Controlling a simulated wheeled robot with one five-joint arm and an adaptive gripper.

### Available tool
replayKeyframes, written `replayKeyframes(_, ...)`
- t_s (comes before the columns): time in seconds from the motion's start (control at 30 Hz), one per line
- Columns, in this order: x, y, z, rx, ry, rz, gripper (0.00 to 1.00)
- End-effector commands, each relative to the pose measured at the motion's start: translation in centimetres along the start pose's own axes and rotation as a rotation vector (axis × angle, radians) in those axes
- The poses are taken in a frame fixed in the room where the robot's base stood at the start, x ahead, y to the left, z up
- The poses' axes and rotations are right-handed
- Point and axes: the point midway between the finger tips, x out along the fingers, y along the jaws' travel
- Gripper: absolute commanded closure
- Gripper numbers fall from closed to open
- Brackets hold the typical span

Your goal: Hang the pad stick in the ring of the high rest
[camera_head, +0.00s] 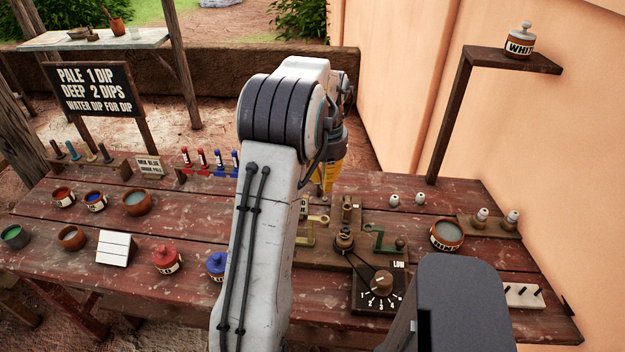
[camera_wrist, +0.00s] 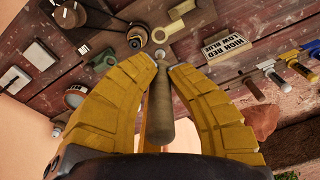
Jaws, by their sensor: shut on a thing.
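My gripper (camera_head: 327,184) is yellow-fingered and hangs over the middle of the table, partly hidden behind my arm. In the wrist view its fingers close around the pad stick (camera_wrist: 160,105), a grey-brown handle with a small pale round tip. A pale brass ring on an arm (camera_wrist: 158,35) lies just beyond the stick's tip in the wrist view; it also shows below the gripper in the head view (camera_head: 319,218). A green holder (camera_head: 380,243) is to its right. I cannot tell which holder is the high rest, nor any contact between stick and ring.
A dial box (camera_head: 380,288) marked LOW stands in front of the rests. A water bowl (camera_head: 446,235) is at the right. Red and blue lidded pots (camera_head: 167,261) sit front left. A sign reading HIGH RED LOW BLUE (camera_wrist: 228,44) stands near the ring. A tall shelf post (camera_head: 450,120) rises behind.

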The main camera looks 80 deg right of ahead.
Motion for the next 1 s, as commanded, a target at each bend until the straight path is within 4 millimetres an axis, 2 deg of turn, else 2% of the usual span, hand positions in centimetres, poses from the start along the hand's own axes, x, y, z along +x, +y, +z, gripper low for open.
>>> replayKeyframes(0.27,1.5,0.1,0.0,0.003,-0.001,0.0,1.0)
replayKeyframes(0.7,5.2,0.1,0.0,0.002,0.0,0.0,1.0)
replayKeyframes(1.0,5.8,0.1,0.0,0.002,0.0,0.0,1.0)
